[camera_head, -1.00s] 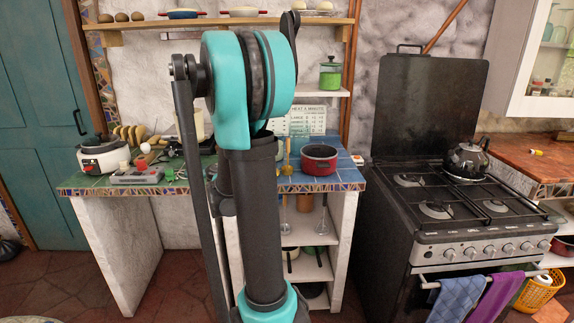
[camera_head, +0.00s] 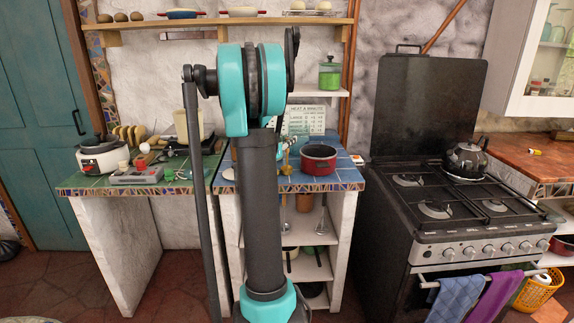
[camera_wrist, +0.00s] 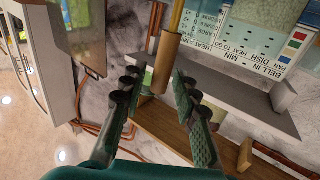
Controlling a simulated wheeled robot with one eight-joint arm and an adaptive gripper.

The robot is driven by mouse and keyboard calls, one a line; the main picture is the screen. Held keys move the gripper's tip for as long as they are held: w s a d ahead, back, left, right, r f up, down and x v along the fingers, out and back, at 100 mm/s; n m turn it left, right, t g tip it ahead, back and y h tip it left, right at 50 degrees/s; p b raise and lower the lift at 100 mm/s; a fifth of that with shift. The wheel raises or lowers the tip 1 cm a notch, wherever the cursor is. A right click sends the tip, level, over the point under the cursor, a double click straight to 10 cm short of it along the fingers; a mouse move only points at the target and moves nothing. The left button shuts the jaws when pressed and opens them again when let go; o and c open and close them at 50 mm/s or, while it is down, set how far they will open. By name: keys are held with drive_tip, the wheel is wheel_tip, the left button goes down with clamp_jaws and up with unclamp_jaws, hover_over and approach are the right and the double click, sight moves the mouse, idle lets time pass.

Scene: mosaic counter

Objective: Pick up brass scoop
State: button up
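In the wrist view, a tan cylindrical handle (camera_wrist: 164,62) with a yellow, brass-coloured shaft (camera_wrist: 177,16) stretches from the top edge down between the fingertips. I take it to be the brass scoop; its other end is out of view. My gripper (camera_wrist: 156,84) is open, with one finger on each side of the handle. A gap shows on the left; the right finger looks closer, and contact cannot be told. In the head view, a small brass-coloured piece (camera_head: 286,169) shows beside the red pot, above the blue tiles. There my gripper is mostly hidden behind my arm.
The red pot (camera_head: 319,158) stands on the blue-tiled counter (camera_head: 345,174), right of my arm. A printed chart (camera_head: 304,121) stands behind it. The stove (camera_head: 440,205) is to the right. A wooden shelf (camera_head: 190,24) runs above. A white cooker (camera_head: 103,156) stands on the left.

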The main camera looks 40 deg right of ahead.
drive_tip(key=x, duration=0.4)
drive_tip(key=shift+f, duration=0.15)
clamp_jaws()
